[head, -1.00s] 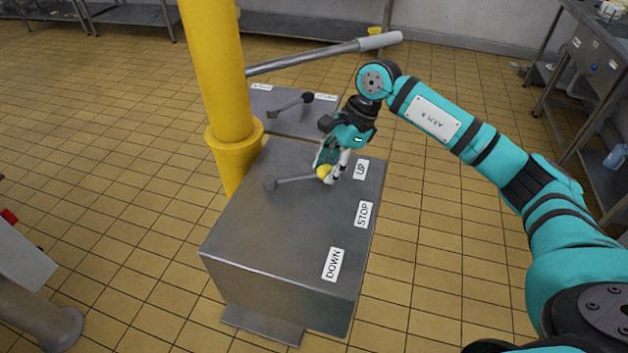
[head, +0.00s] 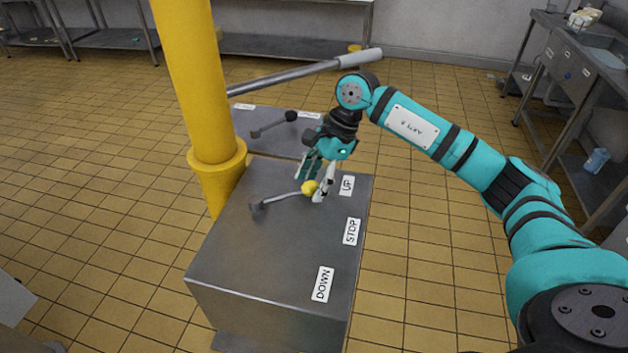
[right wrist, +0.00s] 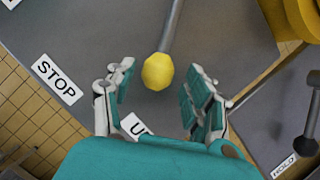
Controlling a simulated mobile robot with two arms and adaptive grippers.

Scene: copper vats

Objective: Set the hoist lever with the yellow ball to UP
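The hoist lever's yellow ball (head: 309,188) is at the end of a grey rod (head: 280,198) on top of a metal box (head: 255,265). The rod points toward the UP label (head: 347,185), away from STOP (head: 352,231) and DOWN (head: 322,284). My right gripper (head: 315,186) is over the ball, its fingers spread. In the right wrist view, the yellow ball (right wrist: 158,71) is between the open fingertips, with gaps on both sides. The UP label (right wrist: 138,127) is partly hidden by my gripper there. My left gripper is not in view.
A second lever with a black knob (head: 291,116) stands on a box behind. A yellow post (head: 197,90) rises at the left, and a long bar with a grey grip (head: 358,58) passes behind my right arm. Open tiled floor lies right of the box.

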